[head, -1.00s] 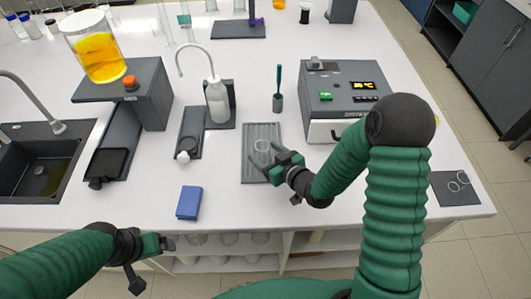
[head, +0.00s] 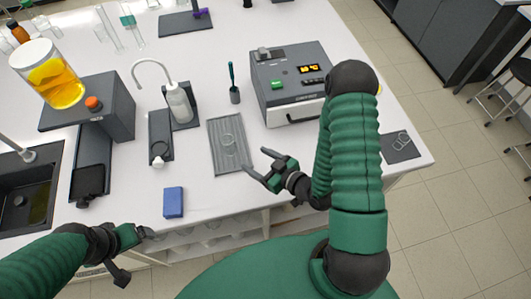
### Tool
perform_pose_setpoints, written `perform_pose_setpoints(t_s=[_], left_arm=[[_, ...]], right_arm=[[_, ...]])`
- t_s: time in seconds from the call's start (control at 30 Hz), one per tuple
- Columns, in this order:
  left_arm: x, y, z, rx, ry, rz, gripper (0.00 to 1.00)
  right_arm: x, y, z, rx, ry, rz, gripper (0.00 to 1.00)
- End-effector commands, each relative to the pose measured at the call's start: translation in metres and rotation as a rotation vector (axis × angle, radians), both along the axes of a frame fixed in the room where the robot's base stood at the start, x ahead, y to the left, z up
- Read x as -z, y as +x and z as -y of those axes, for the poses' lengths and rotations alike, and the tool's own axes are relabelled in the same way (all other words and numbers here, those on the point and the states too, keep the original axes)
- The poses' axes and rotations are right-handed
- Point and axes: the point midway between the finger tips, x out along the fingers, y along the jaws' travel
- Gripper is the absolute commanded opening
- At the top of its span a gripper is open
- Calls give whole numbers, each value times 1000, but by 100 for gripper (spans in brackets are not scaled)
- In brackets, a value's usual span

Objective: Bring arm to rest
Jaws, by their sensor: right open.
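My right arm is green and ribbed, bent at the elbow on the right of the head view. Its gripper (head: 264,170) is open and empty, just right of the lower end of a grey ribbed tray (head: 212,136). A clear ring (head: 228,139) lies on that tray, apart from the fingers. My left gripper (head: 144,233) is at the lower left, in front of the bench's front edge. Its fingers are small and seen from the side, so I cannot tell whether they are open or shut.
A grey instrument (head: 289,87) with a lit display stands behind my right forearm. A blue block (head: 173,202) lies near the front edge. A wash bottle (head: 179,103), a pen holder (head: 235,95) and a dark mat (head: 401,147) are also on the bench. A sink (head: 22,195) is at left.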

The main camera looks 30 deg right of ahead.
Motion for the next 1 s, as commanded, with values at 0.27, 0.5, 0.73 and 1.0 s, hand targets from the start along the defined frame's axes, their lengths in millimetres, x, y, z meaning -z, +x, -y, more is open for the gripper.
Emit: perform_pose_setpoints(t_s=[0.27,0.5,0.73,1.0], left_arm=[[-34,0,0,0,0,-1,89],[-25,0,0,0,0,-1,89],[13,0,0,0,0,-1,89],[48,0,0,0,0,-1,89]], right_arm=[[-13,-29,9,0,1,-1,69],[0,-24,10,-26,-48,-51,69],[29,-2,34,0,-285,-415,69],[-15,-50,13,231,-234,-823,69]])
